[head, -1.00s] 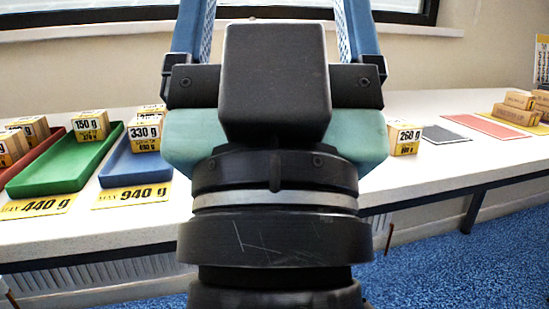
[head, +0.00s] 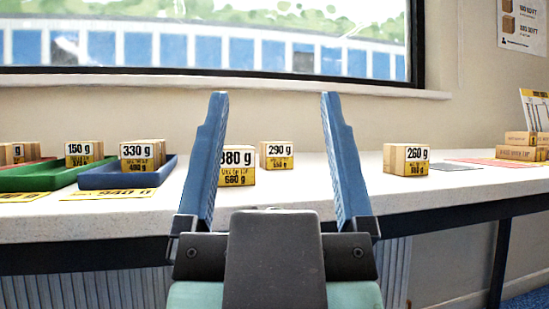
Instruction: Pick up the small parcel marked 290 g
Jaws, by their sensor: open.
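The small parcel marked 290 g (head: 277,155) stands upright on the white counter, its white and yellow label facing me. It shows between the two blue fingers of my gripper (head: 274,98), farther off than them, and nothing touches it. My gripper is open and empty, fingers pointing away from me toward the wall. A parcel marked 380 g (head: 237,167) stands nearer and just left of the 290 g parcel; the left finger hides part of it.
A parcel marked 260 g (head: 407,160) stands to the right. On the left are a blue tray (head: 110,181) holding the 330 g parcel (head: 142,154) and a green tray (head: 40,180) holding the 150 g parcel (head: 84,152). Stacked parcels (head: 521,152) are far right.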

